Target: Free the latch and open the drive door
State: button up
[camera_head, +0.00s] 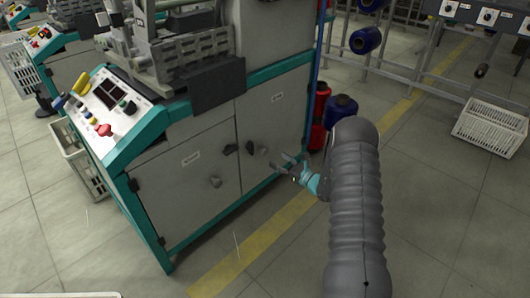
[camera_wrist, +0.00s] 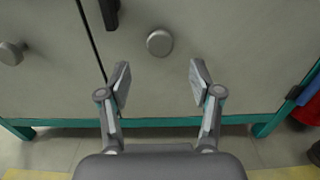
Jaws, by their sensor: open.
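The machine cabinet has a left door (camera_head: 190,195) and a right door (camera_head: 280,125), both looking shut. Each has a small label too small to read, so I cannot tell which is the drive door. A dark latch piece (camera_head: 250,147) is on the right door beside the seam; it shows at the top of the wrist view (camera_wrist: 110,14). Another dark piece (camera_head: 230,149) is left of it. The right door's round grey knob (camera_wrist: 159,42) lies ahead, between my spread fingers in the picture. My gripper (camera_wrist: 159,75) is open and empty, apart from the knob.
The left door's knob (camera_wrist: 11,53) is off to the left. A red spool (camera_head: 319,115) and a blue spool (camera_head: 341,108) stand right of the cabinet, near my arm. A white crate (camera_head: 491,128) is farther right. The floor in front is clear.

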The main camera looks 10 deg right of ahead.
aim_at(266, 152)
jog(key=x, duration=0.8)
jog(key=shift+w+a, duration=0.15)
jog(key=shift+w, duration=0.05)
grip_shut()
